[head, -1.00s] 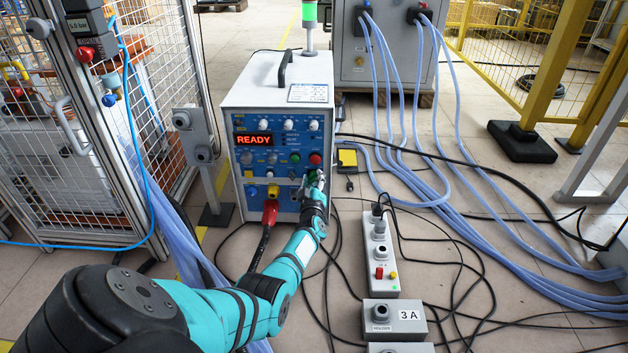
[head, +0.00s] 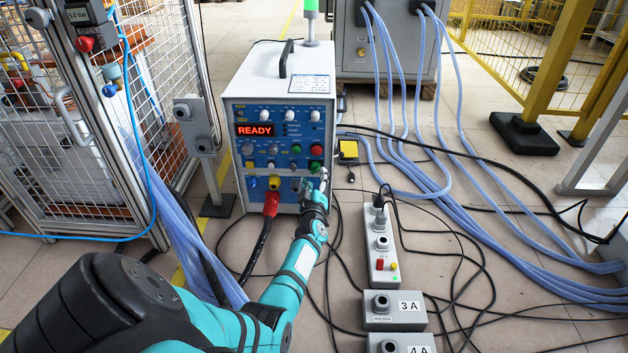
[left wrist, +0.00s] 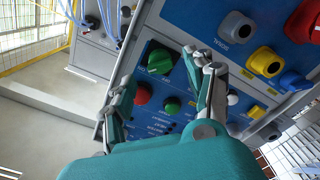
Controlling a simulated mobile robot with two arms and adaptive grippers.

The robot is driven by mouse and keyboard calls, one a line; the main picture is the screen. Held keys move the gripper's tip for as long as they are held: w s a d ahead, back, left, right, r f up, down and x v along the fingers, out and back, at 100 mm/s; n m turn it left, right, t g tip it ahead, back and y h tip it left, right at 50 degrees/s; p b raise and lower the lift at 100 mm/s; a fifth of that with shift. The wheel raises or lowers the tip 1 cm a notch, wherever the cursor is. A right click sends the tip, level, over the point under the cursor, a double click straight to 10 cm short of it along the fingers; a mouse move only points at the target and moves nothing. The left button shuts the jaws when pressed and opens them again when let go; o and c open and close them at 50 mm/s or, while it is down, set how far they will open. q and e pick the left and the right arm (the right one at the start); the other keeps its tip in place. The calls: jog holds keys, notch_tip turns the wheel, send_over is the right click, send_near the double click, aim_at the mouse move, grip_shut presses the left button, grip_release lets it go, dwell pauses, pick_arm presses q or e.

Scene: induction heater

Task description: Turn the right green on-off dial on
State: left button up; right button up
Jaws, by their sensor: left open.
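The induction heater (head: 280,85) is a white box with a blue front panel and a lit READY display (head: 254,130). The right green dial (head: 315,167) is at the panel's lower right, below a red button (head: 316,150). In the left wrist view the green dial (left wrist: 160,61) sits on a black square plate, its grip bar slanted in that picture. My left gripper (head: 321,180) is open and empty, just in front of the panel near the dial. In the left wrist view its spread fingers (left wrist: 161,68) lie on either side of the dial, apart from it. My right gripper is not in view.
A smaller green button (left wrist: 171,104) and the red button (left wrist: 143,94) lie close to the fingers. Switch boxes (head: 395,312) and cables cover the floor at right. A mesh cage (head: 75,150) stands left.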

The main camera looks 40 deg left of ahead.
pick_arm(q)
jog(key=v, duration=0.7)
jog(key=shift+s+d, duration=0.2)
